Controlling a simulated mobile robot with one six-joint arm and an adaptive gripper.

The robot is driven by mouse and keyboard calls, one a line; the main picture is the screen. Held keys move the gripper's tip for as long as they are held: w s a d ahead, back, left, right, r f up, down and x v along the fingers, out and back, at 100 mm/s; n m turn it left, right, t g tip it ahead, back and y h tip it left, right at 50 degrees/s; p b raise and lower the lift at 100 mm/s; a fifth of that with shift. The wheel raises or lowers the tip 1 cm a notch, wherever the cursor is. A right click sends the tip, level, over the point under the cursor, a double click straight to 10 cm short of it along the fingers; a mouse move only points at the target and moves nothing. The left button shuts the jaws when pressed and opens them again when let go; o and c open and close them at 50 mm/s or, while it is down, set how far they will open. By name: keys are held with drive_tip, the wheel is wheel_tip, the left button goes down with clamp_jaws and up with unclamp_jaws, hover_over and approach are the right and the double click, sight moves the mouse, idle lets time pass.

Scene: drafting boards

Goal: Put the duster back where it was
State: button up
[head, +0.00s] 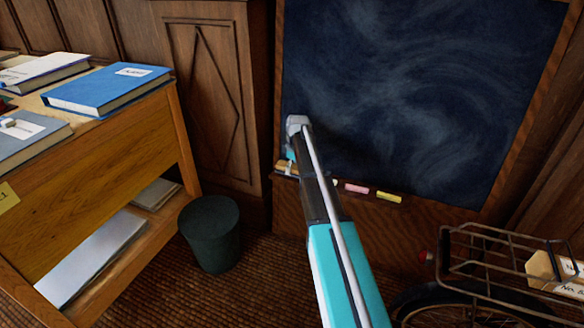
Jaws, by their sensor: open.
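My arm reaches forward to the left end of the chalk ledge (380,196) under the dark blackboard (410,90). My gripper (290,160) points down there, mostly hidden behind my own wrist and arm; only a small turquoise part of it shows. A small light-brown and pale block, which looks like the duster (283,167), sits at the ledge's left end just under my gripper. It is partly covered, so I cannot tell whether the fingers touch it. The jaws are open.
Pink chalk (357,188) and yellow chalk (389,196) lie on the ledge to the right. A dark bin (210,235) stands on the floor at left, beside a wooden desk (100,160) with books. A bicycle rack (490,255) stands at the lower right.

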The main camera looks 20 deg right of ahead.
sight(295, 167)
drive_tip(key=shift+r, duration=0.15)
wheel_tip(295, 167, up, 12)
drive_tip(key=s+d+p, duration=0.1)
drive_tip(key=p, duration=1.1)
idle(0.9)
drive_tip(key=s+a+m, duration=0.3)
drive_tip(key=s+a, duration=0.3)
drive_tip(key=s, duration=0.4)
drive_tip(key=s+a+m, duration=0.3)
drive_tip(key=s+a, duration=0.4)
drive_tip(key=s, duration=0.2)
drive_tip(key=s+a+m+g+h, duration=0.1)
drive_tip(key=s+a+m, duration=0.2)
drive_tip(key=s+a, duration=0.4)
drive_tip(key=s, duration=0.3)
drive_tip(key=shift+s, duration=0.3)
wheel_tip(295, 167, up, 35)
drive_tip(key=p, duration=3.5)
